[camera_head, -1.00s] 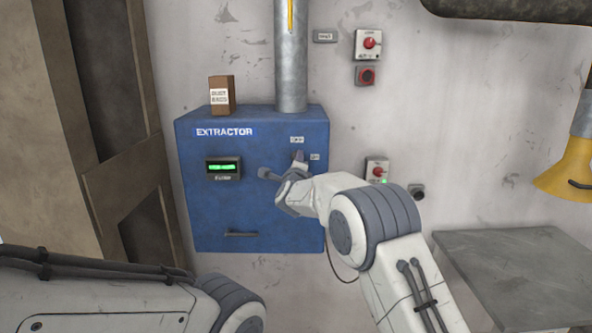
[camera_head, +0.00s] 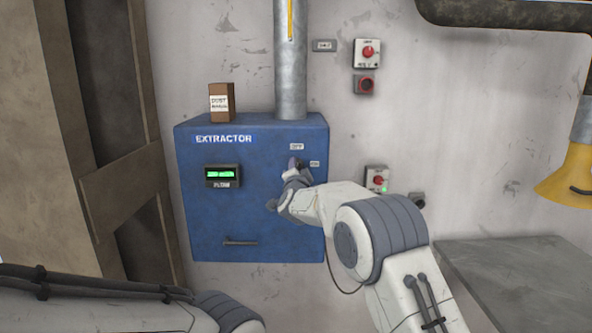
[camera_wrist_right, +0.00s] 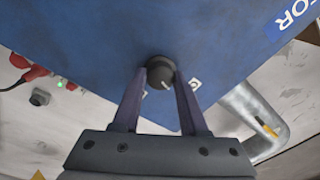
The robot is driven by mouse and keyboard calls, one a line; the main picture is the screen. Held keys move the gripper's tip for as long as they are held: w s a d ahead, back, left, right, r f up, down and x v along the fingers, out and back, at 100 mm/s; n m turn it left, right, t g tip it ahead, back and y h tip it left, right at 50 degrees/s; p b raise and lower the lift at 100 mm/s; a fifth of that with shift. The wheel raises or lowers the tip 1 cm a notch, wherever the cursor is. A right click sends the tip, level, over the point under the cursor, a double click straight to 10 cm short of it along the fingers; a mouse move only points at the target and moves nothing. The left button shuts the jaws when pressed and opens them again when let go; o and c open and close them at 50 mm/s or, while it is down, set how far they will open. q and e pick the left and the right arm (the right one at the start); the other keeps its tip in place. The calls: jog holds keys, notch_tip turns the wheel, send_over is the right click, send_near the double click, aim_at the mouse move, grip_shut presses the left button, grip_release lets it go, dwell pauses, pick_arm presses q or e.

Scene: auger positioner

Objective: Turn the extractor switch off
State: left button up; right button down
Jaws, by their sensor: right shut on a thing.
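The blue extractor box (camera_head: 208,228) is on the wall, with a small OFF label (camera_head: 297,147) and an ON label (camera_head: 314,164) on its front. My right gripper (camera_head: 290,178) is at the right side of this front and hides the switch in the head view. In the right wrist view, the dark round switch knob (camera_wrist_right: 159,70) sits between the fingertips of my right gripper (camera_wrist_right: 160,80), which is shut on it. A white mark on the knob points down and slightly right in that view. My left arm shows at the lower left; its gripper is out of view.
A lit green display (camera_head: 222,176) and a handle (camera_head: 240,242) are on the box front. A small carton (camera_head: 221,102) and a metal pipe (camera_head: 290,70) stand on top. Wall switches (camera_head: 368,53) are to the right, above a grey table (camera_head: 520,280).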

jog(key=shift+n, duration=1.2)
jog(key=shift+c, duration=2.2)
grip_release()
jog(key=shift+a, duration=0.1)
jog(key=s+b, duration=0.5)
jog(key=s, duration=0.5)
jog(key=shift+s+f, duration=0.25)
